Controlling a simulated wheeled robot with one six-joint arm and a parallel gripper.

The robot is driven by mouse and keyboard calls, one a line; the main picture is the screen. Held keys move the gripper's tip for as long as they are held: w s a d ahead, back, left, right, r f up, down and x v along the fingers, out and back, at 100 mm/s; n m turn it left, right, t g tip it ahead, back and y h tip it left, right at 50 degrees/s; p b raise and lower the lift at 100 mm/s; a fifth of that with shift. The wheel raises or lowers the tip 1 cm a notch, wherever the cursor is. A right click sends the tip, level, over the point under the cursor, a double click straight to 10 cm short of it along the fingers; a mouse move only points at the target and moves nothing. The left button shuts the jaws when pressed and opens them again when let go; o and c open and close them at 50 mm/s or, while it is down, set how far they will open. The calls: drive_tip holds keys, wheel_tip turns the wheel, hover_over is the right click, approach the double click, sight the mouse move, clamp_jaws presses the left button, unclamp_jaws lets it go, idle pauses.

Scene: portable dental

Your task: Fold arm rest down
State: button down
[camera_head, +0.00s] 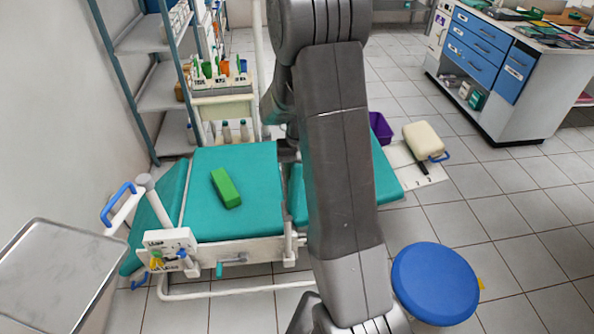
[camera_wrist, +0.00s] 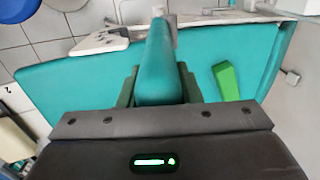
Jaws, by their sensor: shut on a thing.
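A teal padded arm rest (camera_wrist: 165,55) shows in the wrist view, long and rounded, running away from me toward a white post (camera_wrist: 160,11). My gripper (camera_wrist: 160,88) is shut on its near end, with one dark green finger on each side. The teal dental chair (camera_head: 240,222) fills the middle of the head view, and its flat padding (camera_wrist: 75,88) lies beneath the arm rest in the wrist view. In the head view my own arm hides my gripper and the held arm rest.
A green block (camera_head: 225,188) lies on the chair, right of my gripper in the wrist view (camera_wrist: 227,80). A metal tray (camera_head: 60,270) stands at left. A blue stool (camera_head: 435,283) stands at right, near my arm. Shelves (camera_head: 160,88) and a blue-drawered cabinet (camera_head: 475,50) are behind.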

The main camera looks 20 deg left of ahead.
drive_tip(key=s+a+f+t+h+b, duration=0.3)
drive_tip(key=s+a+h, duration=0.1)
drive_tip(key=a, duration=0.3)
drive_tip(key=s+a+f+t+h+b, duration=0.3)
drive_tip(key=s+a+f+h+b, duration=0.1)
drive_tip(key=a, duration=0.4)
drive_tip(key=shift+s+t+h, duration=0.3)
drive_tip(key=shift+s+h, duration=0.35)
drive_tip(key=shift+h, duration=0.65)
drive_tip(key=c, duration=1)
unclamp_jaws()
drive_tip(key=shift+c, duration=0.2)
wheel_tip(320, 180, up, 10)
drive_tip(key=shift+b, duration=0.3)
